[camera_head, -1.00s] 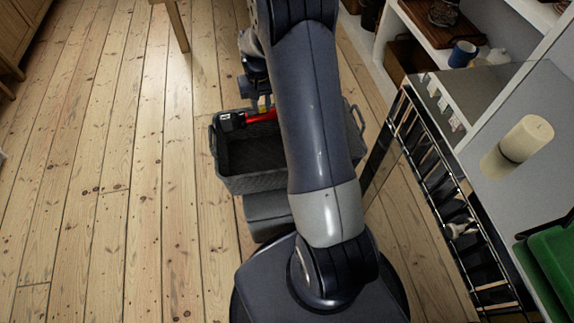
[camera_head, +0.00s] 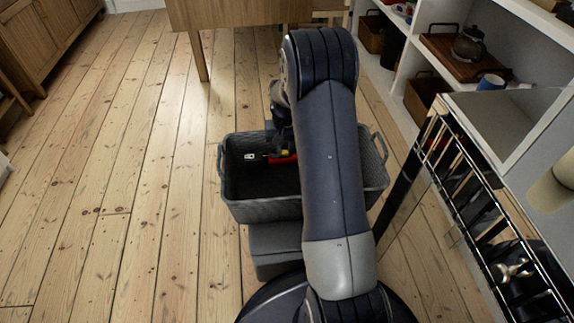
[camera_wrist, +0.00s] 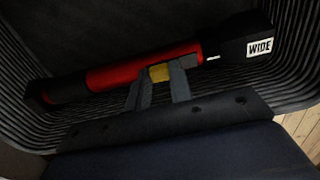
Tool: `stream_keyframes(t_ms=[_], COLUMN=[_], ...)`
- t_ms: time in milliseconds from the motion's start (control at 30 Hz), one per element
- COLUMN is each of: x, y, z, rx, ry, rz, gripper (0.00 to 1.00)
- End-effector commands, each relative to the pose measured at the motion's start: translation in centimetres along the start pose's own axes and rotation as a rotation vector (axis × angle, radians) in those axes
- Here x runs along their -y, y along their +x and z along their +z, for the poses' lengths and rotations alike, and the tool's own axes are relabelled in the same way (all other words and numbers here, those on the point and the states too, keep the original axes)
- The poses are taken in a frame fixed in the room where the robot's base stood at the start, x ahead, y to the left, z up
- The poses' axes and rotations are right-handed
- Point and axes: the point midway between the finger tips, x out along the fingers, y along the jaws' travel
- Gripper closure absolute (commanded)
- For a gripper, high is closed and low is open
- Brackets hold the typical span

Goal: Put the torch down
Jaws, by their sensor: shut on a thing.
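The torch has a red body (camera_wrist: 135,68) and a black head (camera_wrist: 238,45) with a white "WIDE" label. My gripper (camera_wrist: 160,80) is shut on its middle, near a small yellow patch. In the wrist view the torch lies lengthwise against the basket's ribbed inside. In the head view the torch (camera_head: 281,159) shows inside the grey basket (camera_head: 262,211), near its far wall, its head to the left. My arm hides the basket's right part and most of my gripper. I cannot tell whether the torch touches the basket's bottom.
The basket sits on my base. A wooden table (camera_head: 240,14) stands ahead. White shelves (camera_head: 400,80) and a wire-racked cabinet (camera_head: 480,190) line the right side. Bare floorboards (camera_head: 110,180) lie open on the left.

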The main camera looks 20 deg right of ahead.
Motion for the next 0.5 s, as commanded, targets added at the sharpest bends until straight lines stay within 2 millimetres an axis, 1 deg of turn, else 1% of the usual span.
stream_keyframes(t_ms=[67, 300, 367, 500], x=[0.0, 0.0, 0.0, 0.0], y=[0.8, 4.7, 5.0, 4.8], z=[0.0, 0.0, 0.0, 0.0], rx=[0.0, 0.001, -0.001, -0.002], ry=[0.0, 0.0, 0.0, 0.0], rz=[0.0, 0.0, 0.0, 0.0], gripper=[1.0, 1.0, 1.0, 1.0])
